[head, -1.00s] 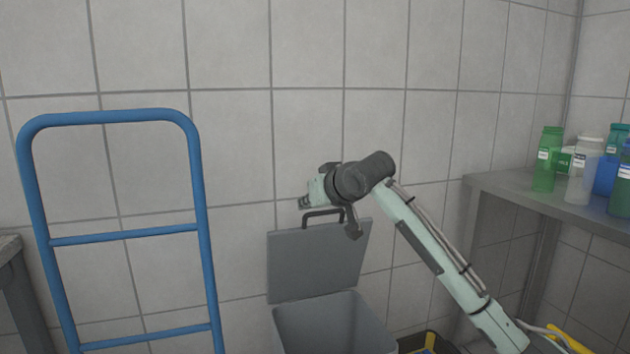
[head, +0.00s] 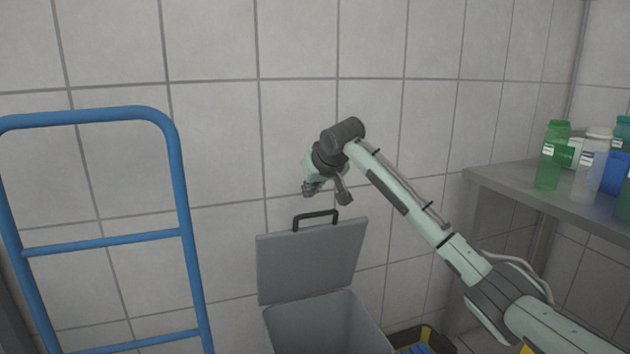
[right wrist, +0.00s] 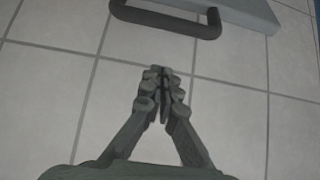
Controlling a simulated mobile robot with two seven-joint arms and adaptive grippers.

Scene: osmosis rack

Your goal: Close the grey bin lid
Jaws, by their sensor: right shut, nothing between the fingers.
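The grey bin (head: 325,322) stands against the tiled wall in the head view, with its lid (head: 311,262) raised open and leaning back. A dark handle (head: 315,220) sticks up from the lid's top edge. My right gripper (head: 310,190) is shut and empty, a little above the handle and apart from it. In the right wrist view the shut fingers (right wrist: 160,88) point toward the handle (right wrist: 165,19), with tiled wall showing between them. A strip of the lid (right wrist: 240,12) shows at the top. My left gripper is not in view.
A blue tubular frame (head: 110,241) stands left of the bin. A grey shelf (head: 540,196) with several bottles is on the right. A yellow and black container (head: 425,338) sits on the floor right of the bin.

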